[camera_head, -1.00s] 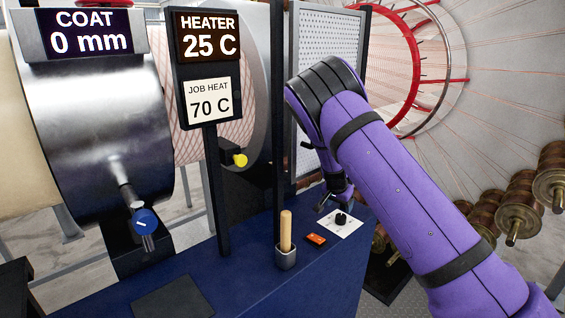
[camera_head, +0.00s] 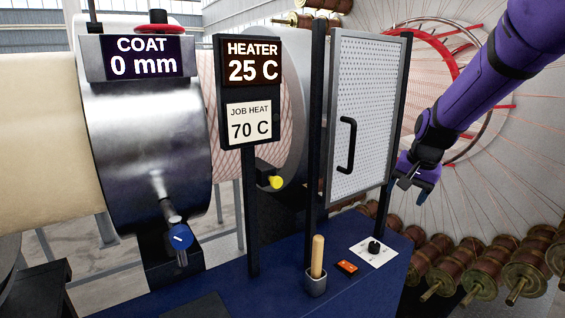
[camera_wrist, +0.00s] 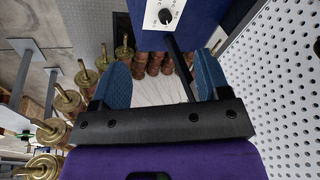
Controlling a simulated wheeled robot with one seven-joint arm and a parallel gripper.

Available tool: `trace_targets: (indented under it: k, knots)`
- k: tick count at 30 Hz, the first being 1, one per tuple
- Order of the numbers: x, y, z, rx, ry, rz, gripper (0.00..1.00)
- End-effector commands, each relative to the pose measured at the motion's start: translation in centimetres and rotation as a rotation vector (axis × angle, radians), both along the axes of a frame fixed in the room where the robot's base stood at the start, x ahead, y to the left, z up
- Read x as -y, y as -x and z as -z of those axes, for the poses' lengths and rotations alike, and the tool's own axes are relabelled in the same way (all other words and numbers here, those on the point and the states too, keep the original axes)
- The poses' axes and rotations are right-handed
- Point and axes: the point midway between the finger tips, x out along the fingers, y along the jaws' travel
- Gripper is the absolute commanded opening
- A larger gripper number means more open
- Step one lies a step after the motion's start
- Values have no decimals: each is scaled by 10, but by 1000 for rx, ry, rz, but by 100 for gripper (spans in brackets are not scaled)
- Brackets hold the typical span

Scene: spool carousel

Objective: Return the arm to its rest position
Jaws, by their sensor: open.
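My purple arm comes in from the upper right in the head view. My gripper (camera_head: 420,187) hangs in the air to the right of the perforated door panel (camera_head: 362,115), above the spools. In the wrist view its two blue fingers (camera_wrist: 160,85) stand wide apart with nothing between them. The dial on its white plate (camera_head: 374,251) lies on the blue bench below and to the left of the gripper, apart from it. The dial also shows at the top of the wrist view (camera_wrist: 166,15).
The perforated panel with a black handle stands close beside my gripper. Several copper spools (camera_head: 487,268) sit at the lower right, before the red ring (camera_head: 440,50) with its threads. A wooden-handled tool (camera_head: 317,256) stands in a holder on the bench (camera_head: 270,285). The heater sign (camera_head: 251,90) reads 25 C.

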Motion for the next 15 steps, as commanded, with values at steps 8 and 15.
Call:
trace_targets:
  k: [8, 15]
  knots:
    - [-1, 77, -60, 53, -14, -131, 69]
    - [-2, 147, -95, 101, 20, -246, 69]
